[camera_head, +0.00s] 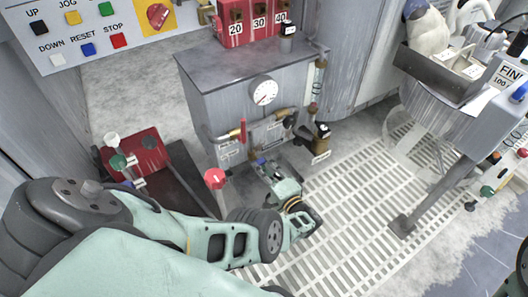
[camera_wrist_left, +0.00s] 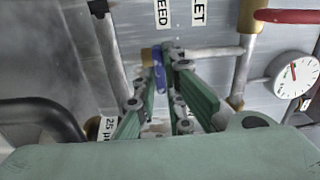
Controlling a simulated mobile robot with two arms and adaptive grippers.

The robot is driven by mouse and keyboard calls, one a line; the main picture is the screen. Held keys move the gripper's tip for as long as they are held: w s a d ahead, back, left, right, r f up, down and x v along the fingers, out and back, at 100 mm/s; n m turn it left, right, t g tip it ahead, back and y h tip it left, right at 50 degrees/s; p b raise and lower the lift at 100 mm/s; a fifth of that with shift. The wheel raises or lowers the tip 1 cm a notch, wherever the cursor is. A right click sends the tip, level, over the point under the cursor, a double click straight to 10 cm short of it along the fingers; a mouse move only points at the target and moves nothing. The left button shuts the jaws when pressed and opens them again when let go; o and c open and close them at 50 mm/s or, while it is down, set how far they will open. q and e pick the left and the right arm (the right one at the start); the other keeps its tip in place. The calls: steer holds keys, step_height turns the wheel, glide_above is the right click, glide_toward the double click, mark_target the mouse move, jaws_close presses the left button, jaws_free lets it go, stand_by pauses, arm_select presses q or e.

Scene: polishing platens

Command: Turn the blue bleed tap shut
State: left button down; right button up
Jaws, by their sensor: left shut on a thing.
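The blue bleed tap (camera_wrist_left: 159,70) is a small blue handle on a brass fitting on the front of the grey cabinet. In the wrist view it sits between the fingertips of my left gripper (camera_wrist_left: 163,64), below a label cut off to "EED". My left gripper (camera_head: 264,168) is shut on the tap, its fingers reaching up to it from below. In the head view only a small bit of blue tap (camera_head: 261,162) shows at the fingertips. The fingers hide part of the handle.
The cabinet (camera_head: 205,100) carries a round gauge (camera_head: 264,92), pipes and a red lever (camera_head: 243,130) close to the tap. A red round knob (camera_head: 215,179) stands left of my left wrist. White floor grating (camera_head: 350,210) lies open to the right.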

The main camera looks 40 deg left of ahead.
arm_select(q)
steer(key=shift+w, duration=0.1)
stand_by(0.5)
steer(key=c, duration=1.8)
jaws_free()
steer(key=shift+c, duration=0.2)
